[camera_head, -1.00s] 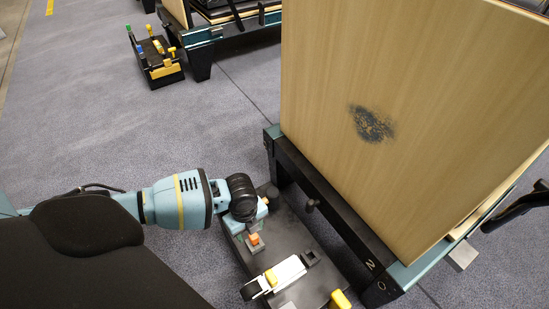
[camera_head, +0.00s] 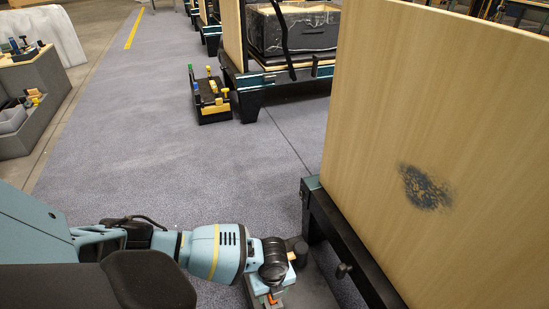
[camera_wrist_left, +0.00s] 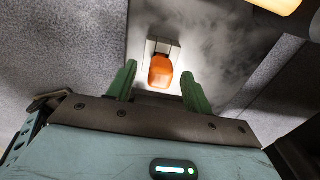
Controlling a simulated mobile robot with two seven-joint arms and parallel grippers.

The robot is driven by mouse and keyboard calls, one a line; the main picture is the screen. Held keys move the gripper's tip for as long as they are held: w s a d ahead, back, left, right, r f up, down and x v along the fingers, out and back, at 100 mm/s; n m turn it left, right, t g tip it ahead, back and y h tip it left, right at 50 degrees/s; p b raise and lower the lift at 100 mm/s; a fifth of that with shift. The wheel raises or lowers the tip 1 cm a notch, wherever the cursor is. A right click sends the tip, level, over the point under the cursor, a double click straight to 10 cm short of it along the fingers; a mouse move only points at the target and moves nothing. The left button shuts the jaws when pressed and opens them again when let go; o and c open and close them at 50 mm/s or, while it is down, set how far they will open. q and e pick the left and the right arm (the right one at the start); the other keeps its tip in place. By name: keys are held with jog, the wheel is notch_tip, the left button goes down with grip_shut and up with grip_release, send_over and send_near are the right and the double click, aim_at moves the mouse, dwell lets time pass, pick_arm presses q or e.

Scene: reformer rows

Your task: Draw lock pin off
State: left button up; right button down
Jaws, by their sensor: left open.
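An orange knob-like piece (camera_wrist_left: 160,71) on a pale square plate (camera_wrist_left: 158,47) shows in the left wrist view; I take it to be the lock pin's head, but cannot be sure. My left gripper (camera_wrist_left: 158,74) is open, its green fingers on either side of the orange piece with a gap at each side. In the head view my left gripper (camera_head: 268,292) reaches down at the bottom edge over a dark tray (camera_head: 315,290), with a bit of orange (camera_head: 270,299) at its tip. My right gripper is not in view.
A tall wooden panel (camera_head: 430,130) stands on a black frame (camera_head: 345,245) to the right; a dark knob (camera_head: 343,270) sticks out of the frame. A black tray with yellow parts (camera_head: 210,100) lies further back. The carpet (camera_head: 150,120) to the left is clear.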

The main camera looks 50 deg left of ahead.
pick_arm(q)
jog(key=shift+f, duration=0.8)
jog(key=c, duration=1.1)
jog(key=shift+o, duration=0.2)
jog(key=shift+r+p, duration=1.5)
jog(key=shift+r, duration=0.7)
jog(key=shift+r+p, duration=0.45)
jog(key=shift+r, duration=0.15)
